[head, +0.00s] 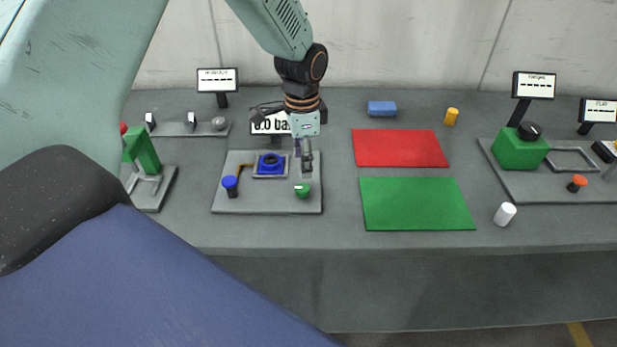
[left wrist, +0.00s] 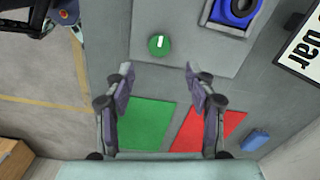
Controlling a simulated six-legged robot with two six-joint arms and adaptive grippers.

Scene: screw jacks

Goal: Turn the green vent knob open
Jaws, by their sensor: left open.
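The green vent knob (head: 302,190) sits at the front right of a grey plate (head: 265,205) in the head view. It is round with a white mark on top. It also shows in the left wrist view (left wrist: 159,45), ahead of the spread fingers and not between them. My left gripper (head: 306,165) points down above the plate, just behind the knob in the head view. In the left wrist view (left wrist: 158,80) it is open and empty.
On the same plate are a blue ring part (head: 270,164) and a blue-topped knob (head: 229,184). A display reading in bar (head: 268,124) stands behind, partly hidden by my arm. Red (head: 400,148) and green (head: 418,204) mats lie to the right.

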